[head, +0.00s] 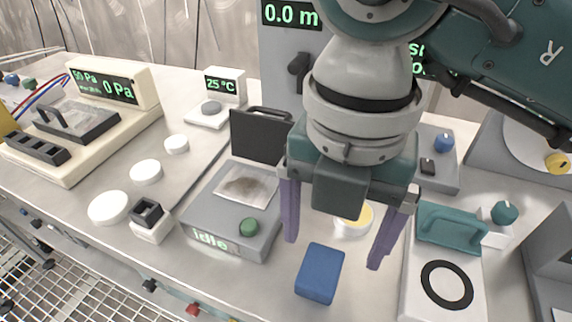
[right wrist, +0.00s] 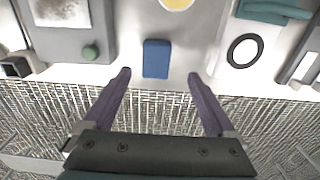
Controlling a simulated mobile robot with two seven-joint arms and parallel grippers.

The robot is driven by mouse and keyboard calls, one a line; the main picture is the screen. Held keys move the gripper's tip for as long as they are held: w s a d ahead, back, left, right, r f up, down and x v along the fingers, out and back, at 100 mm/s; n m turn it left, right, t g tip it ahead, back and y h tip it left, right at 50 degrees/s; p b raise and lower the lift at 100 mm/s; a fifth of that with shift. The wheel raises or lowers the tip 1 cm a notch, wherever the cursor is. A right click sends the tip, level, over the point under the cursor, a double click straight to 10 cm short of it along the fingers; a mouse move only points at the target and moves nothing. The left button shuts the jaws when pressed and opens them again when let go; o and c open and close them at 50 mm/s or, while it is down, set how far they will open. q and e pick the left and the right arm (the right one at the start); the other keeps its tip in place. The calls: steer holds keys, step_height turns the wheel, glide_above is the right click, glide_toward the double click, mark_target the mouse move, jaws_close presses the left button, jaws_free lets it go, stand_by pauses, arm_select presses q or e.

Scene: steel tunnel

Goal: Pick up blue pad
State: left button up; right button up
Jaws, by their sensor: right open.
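The blue pad (head: 319,273) is a small blue block lying on the pale bench near its front edge. In the right wrist view the pad (right wrist: 156,58) lies ahead of the fingertips, between their lines and apart from both. My right gripper (head: 332,252) is open and empty, its two purple fingers pointing down on either side of the space above and behind the pad. The right gripper also shows in the right wrist view (right wrist: 160,76). My left gripper is not in view.
Left of the pad is a grey device reading "idle" with a green knob (head: 249,227). Right of it is a white box with a black ring (head: 447,285) and a teal handle (head: 450,224). A yellow-topped round dish (head: 356,219) stands behind the pad. Beyond the bench edge is grating (head: 40,285).

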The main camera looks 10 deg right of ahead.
mark_target(321, 266)
steer(key=f, duration=0.3)
steer(key=f+b, duration=0.1)
steer(key=f, duration=0.1)
steer(key=shift+w+a+f, duration=0.2)
steer(key=shift+a+f, duration=0.05)
steer(key=c, duration=1.4)
steer(key=shift+r, duration=0.15)
step_height(321, 266, up, 20)
steer(key=p, duration=0.5)
steer(key=shift+p, duration=0.3)
